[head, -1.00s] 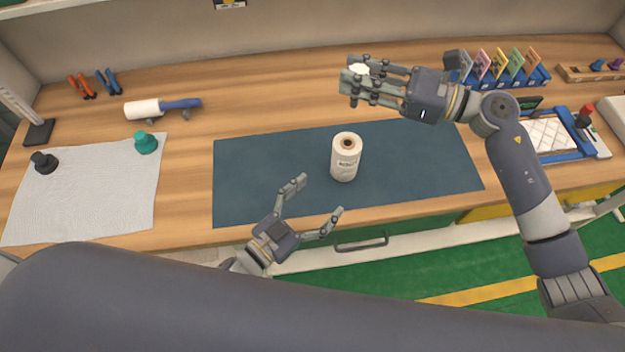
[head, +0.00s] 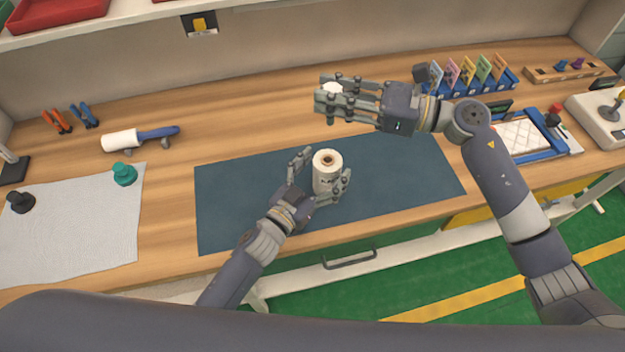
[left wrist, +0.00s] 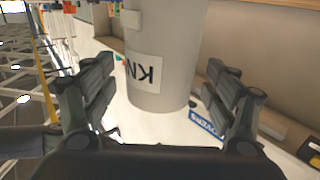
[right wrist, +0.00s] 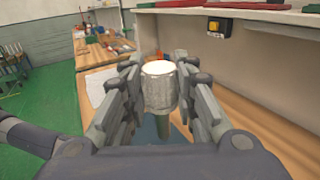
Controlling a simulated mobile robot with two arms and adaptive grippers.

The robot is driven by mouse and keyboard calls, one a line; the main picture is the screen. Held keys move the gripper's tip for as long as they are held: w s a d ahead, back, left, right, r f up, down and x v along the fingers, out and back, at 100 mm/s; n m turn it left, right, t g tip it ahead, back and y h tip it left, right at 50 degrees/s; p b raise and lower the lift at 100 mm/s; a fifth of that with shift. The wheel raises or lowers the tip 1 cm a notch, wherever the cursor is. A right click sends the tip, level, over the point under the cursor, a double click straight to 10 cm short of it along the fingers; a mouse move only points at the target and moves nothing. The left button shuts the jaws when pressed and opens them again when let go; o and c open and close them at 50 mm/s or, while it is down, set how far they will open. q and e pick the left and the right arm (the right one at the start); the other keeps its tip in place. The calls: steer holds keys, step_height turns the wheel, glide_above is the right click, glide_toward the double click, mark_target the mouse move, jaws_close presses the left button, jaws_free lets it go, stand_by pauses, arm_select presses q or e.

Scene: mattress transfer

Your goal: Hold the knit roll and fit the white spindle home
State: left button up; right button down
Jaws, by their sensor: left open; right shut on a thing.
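The knit roll (head: 327,172) stands upright on the dark blue mat (head: 235,205), a brown hole in its top. My left gripper (head: 322,178) is open with its fingers on either side of the roll. In the left wrist view the roll (left wrist: 165,50) stands between the spread fingers (left wrist: 160,100), with gaps showing on both sides. My right gripper (head: 330,97) is shut on the white spindle, up and behind the roll. In the right wrist view the white spindle (right wrist: 159,85) sits between the fingers (right wrist: 160,95); its lower part looks darker.
A white cloth (head: 80,225) with a teal knob (head: 124,174) and a black knob (head: 21,202) lies at left. A blue-handled roller (head: 140,138) lies behind it. A card rack (head: 470,80) stands at back right. The mat's right part is clear.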

arm_select(q)
steer(key=shift+w+d, duration=0.35)
steer(key=shift+w, duration=0.2)
steer(key=c, duration=1.4)
steer(key=o, duration=1.3)
steer(key=c, duration=1)
